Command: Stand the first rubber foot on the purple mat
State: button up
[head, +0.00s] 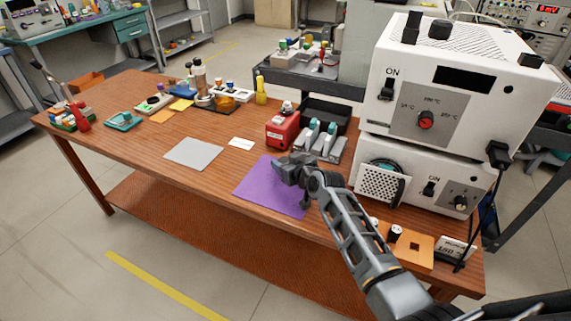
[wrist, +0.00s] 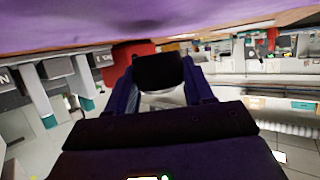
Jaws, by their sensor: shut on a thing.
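The purple mat (head: 262,190) lies flat near the table's front edge. It also fills the top of the wrist view (wrist: 120,22), where the picture looks upside down. My gripper (head: 285,168) is low over the mat's back right part. In the wrist view, my gripper (wrist: 160,85) is shut on a black, rounded block, the rubber foot (wrist: 159,70). The foot is hidden behind my gripper in the head view. It is close to the mat, but I cannot tell whether it touches.
A red box (head: 283,130) and a grey rack (head: 318,145) stand just behind the mat. White machines (head: 440,100) are stacked at the right. A grey mat (head: 193,153) lies left.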

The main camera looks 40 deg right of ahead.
jog(key=o, duration=1.2)
jog(key=shift+s+a+f, duration=0.1)
jog(key=shift+s+f, duration=0.1)
jog(key=shift+f, duration=0.45)
jog(key=shift+w+r+p, duration=0.1)
jog(key=shift+r+p, duration=0.45)
jog(key=shift+p, duration=0.05)
jog(key=shift+r, duration=0.1)
jog(key=v, duration=1.2)
jog(key=shift+w+r, duration=0.1)
jog(key=shift+r, duration=0.2)
